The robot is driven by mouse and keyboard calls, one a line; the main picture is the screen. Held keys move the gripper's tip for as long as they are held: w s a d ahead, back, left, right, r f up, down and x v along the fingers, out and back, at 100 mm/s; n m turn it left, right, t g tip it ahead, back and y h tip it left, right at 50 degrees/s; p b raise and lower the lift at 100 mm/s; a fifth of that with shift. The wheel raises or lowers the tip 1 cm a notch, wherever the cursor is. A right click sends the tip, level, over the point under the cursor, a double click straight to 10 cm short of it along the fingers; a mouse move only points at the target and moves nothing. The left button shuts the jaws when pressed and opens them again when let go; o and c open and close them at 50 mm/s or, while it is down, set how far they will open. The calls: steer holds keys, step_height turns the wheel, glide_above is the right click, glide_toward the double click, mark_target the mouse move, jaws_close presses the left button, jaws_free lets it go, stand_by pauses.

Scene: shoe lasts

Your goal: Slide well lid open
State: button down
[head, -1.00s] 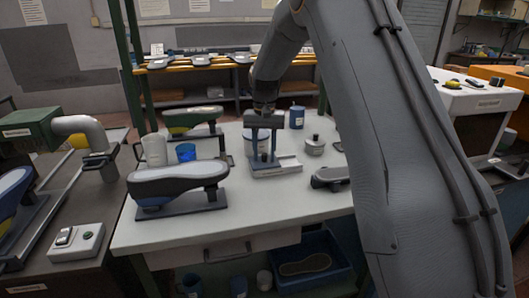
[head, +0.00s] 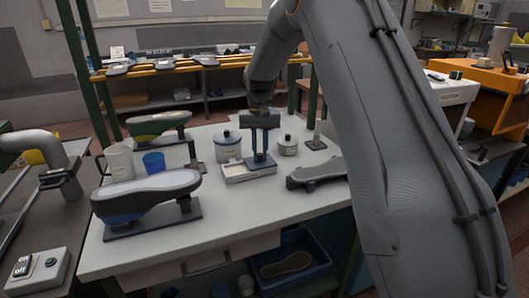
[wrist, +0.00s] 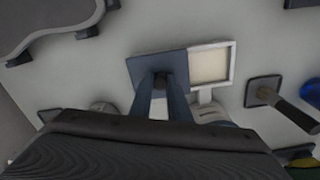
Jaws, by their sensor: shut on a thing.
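The well (head: 240,173) is a low pale tray-like box on the white bench, with a label on its front. Its dark blue lid (head: 265,164) sits over the right part, and the left part lies uncovered. In the wrist view the cream-filled well (wrist: 209,65) shows open inside its white frame, with the blue lid (wrist: 138,68) beside it. My gripper (head: 259,152) points down at the lid. Its two blue fingers (wrist: 162,82) are shut on the lid's small dark knob (wrist: 160,78). The fingers partly hide the lid.
A lidded jar (head: 227,146) stands behind the well, and a small lidded pot (head: 288,145) is to its right. A grey last-like piece (head: 316,172) lies right. A shoe on a stand (head: 150,196), a blue cup (head: 154,164) and a white container (head: 119,161) are left.

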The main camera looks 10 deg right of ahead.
steer(key=shift+w+d+r, duration=0.1)
steer(key=shift+d, duration=0.2)
steer(key=c, duration=1.7)
jaws_free()
steer(key=shift+d, duration=0.2)
steer(key=shift+o, duration=0.2)
steer(key=shift+a, duration=0.1)
steer(key=shift+r, duration=0.3)
step_height(320, 180, up, 7)
steer(key=shift+r+b, duration=0.1)
steer(key=shift+b, duration=0.7)
